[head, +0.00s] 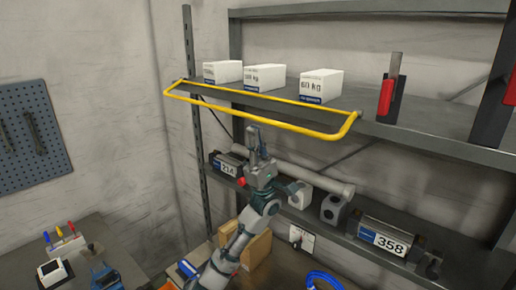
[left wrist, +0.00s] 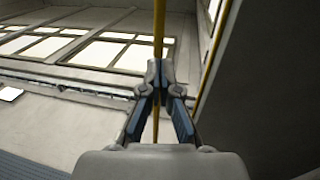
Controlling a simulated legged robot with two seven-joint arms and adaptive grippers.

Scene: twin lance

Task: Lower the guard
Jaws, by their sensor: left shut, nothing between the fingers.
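The guard is a yellow bar frame (head: 290,125) that sticks out level in front of the upper shelf. Its two side arms run back to the shelf's left end and right part. My left gripper (head: 254,135) points up just below the guard's front bar, left of its middle. The gripper is shut and empty. In the left wrist view, the yellow guard (left wrist: 159,28) runs up from behind the shut fingertips (left wrist: 160,68). Whether the fingertips touch the bar, I cannot tell. My right gripper is not in view.
White boxes (head: 320,85) and a red-and-black holder (head: 390,90) stand on the upper shelf (head: 430,136). The lower shelf holds a unit marked 214 (head: 228,165), a white tube (head: 310,180) and a unit marked 358 (head: 382,240). A pegboard (head: 30,135) hangs at left.

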